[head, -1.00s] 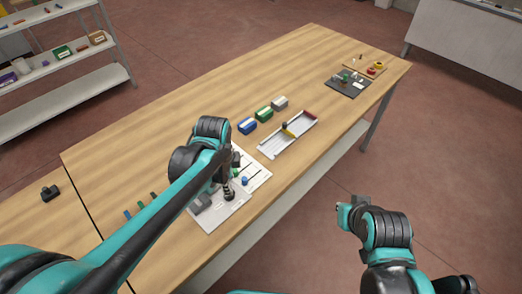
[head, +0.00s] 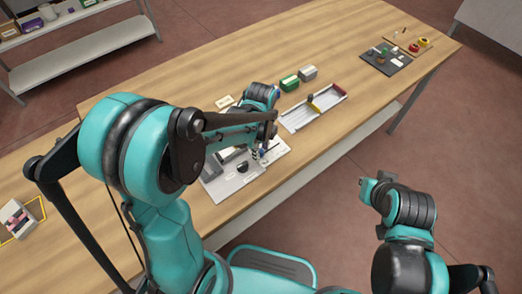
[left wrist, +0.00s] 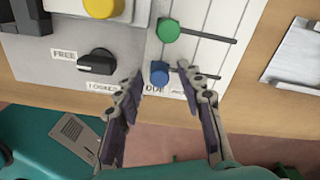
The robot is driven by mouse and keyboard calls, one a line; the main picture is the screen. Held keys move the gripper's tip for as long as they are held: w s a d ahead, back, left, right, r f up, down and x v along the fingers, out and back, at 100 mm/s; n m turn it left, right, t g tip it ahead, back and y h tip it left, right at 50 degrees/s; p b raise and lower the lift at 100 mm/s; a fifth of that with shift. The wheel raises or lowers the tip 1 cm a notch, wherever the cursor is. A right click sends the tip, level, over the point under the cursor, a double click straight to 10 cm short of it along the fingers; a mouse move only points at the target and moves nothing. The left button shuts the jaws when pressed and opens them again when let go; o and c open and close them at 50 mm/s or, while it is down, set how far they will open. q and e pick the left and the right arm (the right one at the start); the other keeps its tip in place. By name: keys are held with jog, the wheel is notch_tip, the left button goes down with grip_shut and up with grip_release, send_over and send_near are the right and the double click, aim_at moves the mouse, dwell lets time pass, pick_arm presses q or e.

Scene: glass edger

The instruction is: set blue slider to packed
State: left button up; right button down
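The blue slider knob (left wrist: 159,74) sits on the pale panel (left wrist: 20,60) at the left end of its slot, which runs to the right in the left wrist view. A label reading DUE is just below it; another label is partly hidden by a finger. My left gripper (left wrist: 159,71) is open, one finger on each side of the blue knob, with gaps visible. In the head view my left gripper (head: 262,154) is over the panel (head: 240,186) and mostly covers the knob. My right gripper (head: 374,186) is off the table's front; its opening is unclear.
A green slider knob (left wrist: 168,31), a yellow knob (left wrist: 101,8) and a black rotary knob (left wrist: 97,63) are close by on the panel. A white tray (head: 296,118) and green box (head: 289,82) stand beyond it.

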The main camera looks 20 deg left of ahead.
aim_at(270, 150)
pick_arm(q)
grip_shut()
jog(key=w+d, duration=0.2)
jog(key=w, duration=0.1)
jog(key=shift+w+d, duration=0.1)
jog(key=shift+d, duration=0.2)
grip_release()
jog(key=shift+r, duration=0.1)
notch_tip(270, 150, up, 12)
dwell(0.5)
jog(key=shift+a, duration=0.1)
